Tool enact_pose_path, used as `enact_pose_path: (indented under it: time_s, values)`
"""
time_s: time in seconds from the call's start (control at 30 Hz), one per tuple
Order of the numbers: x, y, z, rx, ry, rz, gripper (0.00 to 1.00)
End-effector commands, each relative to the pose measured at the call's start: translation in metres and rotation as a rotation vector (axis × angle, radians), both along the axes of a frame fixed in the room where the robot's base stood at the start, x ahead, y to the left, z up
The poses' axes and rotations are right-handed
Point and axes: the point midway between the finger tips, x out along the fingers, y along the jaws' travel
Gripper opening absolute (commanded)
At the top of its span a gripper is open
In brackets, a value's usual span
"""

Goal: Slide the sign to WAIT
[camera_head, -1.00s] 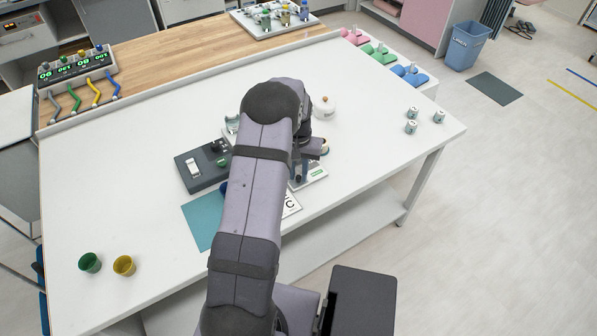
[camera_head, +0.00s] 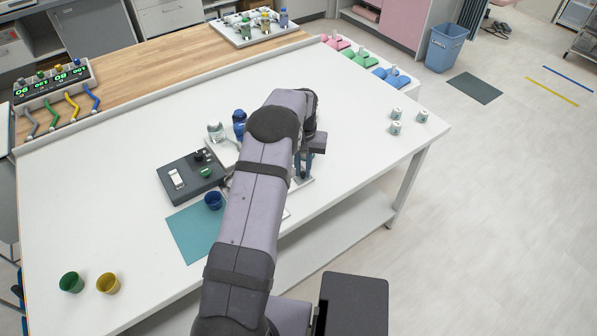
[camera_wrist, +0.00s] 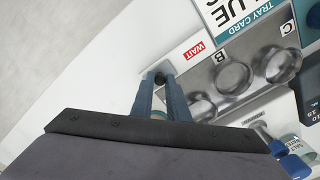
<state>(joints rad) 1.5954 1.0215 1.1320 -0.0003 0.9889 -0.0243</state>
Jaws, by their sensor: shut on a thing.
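The sign (camera_wrist: 181,57) is a white strip at the table's edge, with a red WAIT label (camera_wrist: 194,50) showing in the wrist view. My gripper (camera_wrist: 160,78) is shut on the sign's small dark knob (camera_wrist: 160,80), to the left of the WAIT label. In the head view my gripper's fingers (camera_head: 303,164) point down at the sign, partly hidden by my arm; the sign's lettering cannot be read there.
A metal tray (camera_wrist: 247,47) with round wells marked B and C lies beside the sign, near a tray card (camera_wrist: 232,14). A dark device (camera_head: 188,178), a blue cup (camera_head: 213,200) on a teal mat (camera_head: 189,236) and bottles stand left.

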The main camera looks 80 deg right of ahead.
Motion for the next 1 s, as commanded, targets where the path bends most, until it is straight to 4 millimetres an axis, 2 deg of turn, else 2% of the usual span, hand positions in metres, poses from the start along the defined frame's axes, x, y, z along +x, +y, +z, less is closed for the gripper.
enact_pose_path:
  time_s: [0.17,0.2,0.27,0.67,0.77,1.0]
  values:
    - [0.001,-0.001,0.001,-0.005,-0.001,0.0,0.0]
    - [0.001,-0.001,0.001,-0.005,-0.001,0.0,0.19]
    - [0.001,-0.001,0.001,-0.005,-0.001,0.0,0.33]
    - [0.001,-0.001,0.004,-0.003,0.0,0.0,0.33]
    - [0.0,-0.001,0.012,-0.005,0.0,0.0,0.33]
    - [0.001,-0.001,0.044,-0.007,0.0,0.0,0.33]
